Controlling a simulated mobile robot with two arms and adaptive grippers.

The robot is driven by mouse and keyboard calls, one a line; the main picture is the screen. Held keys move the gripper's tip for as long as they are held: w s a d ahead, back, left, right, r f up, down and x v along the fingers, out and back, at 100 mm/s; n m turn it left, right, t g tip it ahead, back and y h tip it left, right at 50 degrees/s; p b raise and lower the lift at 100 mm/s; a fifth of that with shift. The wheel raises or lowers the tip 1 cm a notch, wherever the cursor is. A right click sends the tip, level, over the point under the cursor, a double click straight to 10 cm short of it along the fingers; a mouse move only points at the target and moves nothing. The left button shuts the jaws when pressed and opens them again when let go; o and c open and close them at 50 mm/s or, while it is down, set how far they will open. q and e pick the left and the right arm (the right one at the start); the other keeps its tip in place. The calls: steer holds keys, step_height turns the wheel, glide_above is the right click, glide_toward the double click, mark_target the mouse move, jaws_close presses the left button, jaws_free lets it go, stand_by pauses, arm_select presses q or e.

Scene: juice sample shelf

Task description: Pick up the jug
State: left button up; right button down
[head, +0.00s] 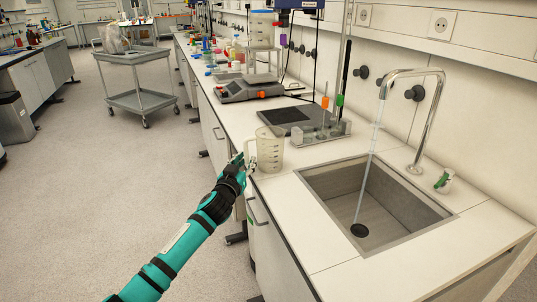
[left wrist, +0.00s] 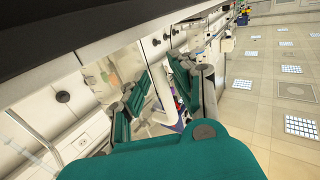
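A clear measuring jug (head: 271,150) stands upright on the white counter, near its front edge and left of the sink. Its handle (head: 250,155) points toward the front edge. My left gripper (head: 243,163) is at the handle side of the jug. In the left wrist view, the fingers of my left gripper (left wrist: 163,88) are spread, with the pale handle (left wrist: 167,96) between them and gaps at the sides. The see-through jug body (left wrist: 105,78) is beyond the left finger there. My right gripper is in neither view.
Water runs from the tap (head: 440,100) into the sink (head: 372,205) right of the jug. Behind the jug are a hotplate (head: 290,115), a rack with coloured-top tubes (head: 333,128) and a grey device (head: 248,90).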

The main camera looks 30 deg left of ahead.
arm_select(q)
steer(key=shift+w+a+f, duration=0.1)
steer(key=shift+w+a, duration=0.05)
steer(key=shift+w, duration=0.55)
jaws_close()
